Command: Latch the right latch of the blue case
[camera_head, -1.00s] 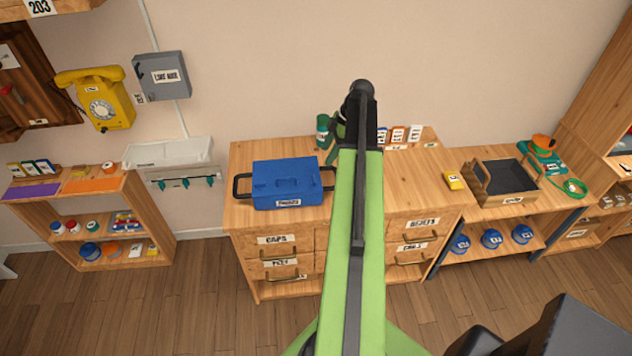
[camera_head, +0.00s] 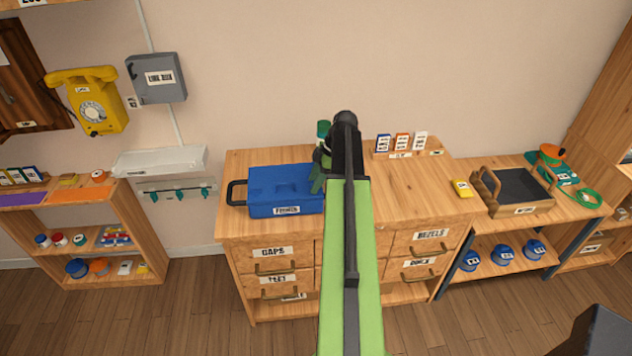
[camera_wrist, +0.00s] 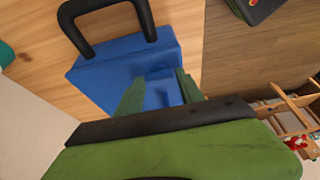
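The blue case (camera_head: 282,190) sits on the wooden drawer cabinet, with a black handle showing at its left end. Its right end is hidden behind my arm in the head view. In the wrist view the blue case (camera_wrist: 110,68) lies below my fingers, with a black handle (camera_wrist: 148,15) at the top. My gripper (camera_wrist: 157,82) is open, its two green fingers apart over the blue surface, where a small raised blue part shows between them. I cannot tell for sure whether this part is the right latch, or whether the fingers touch it. In the head view one green finger (camera_head: 317,180) shows at the case's right side.
A card rack (camera_head: 408,153) is at the back right of the cabinet top (camera_head: 405,190), which is otherwise clear there. A tray (camera_head: 520,190) stands on the right shelf unit. A yellow phone (camera_head: 90,105) hangs at left.

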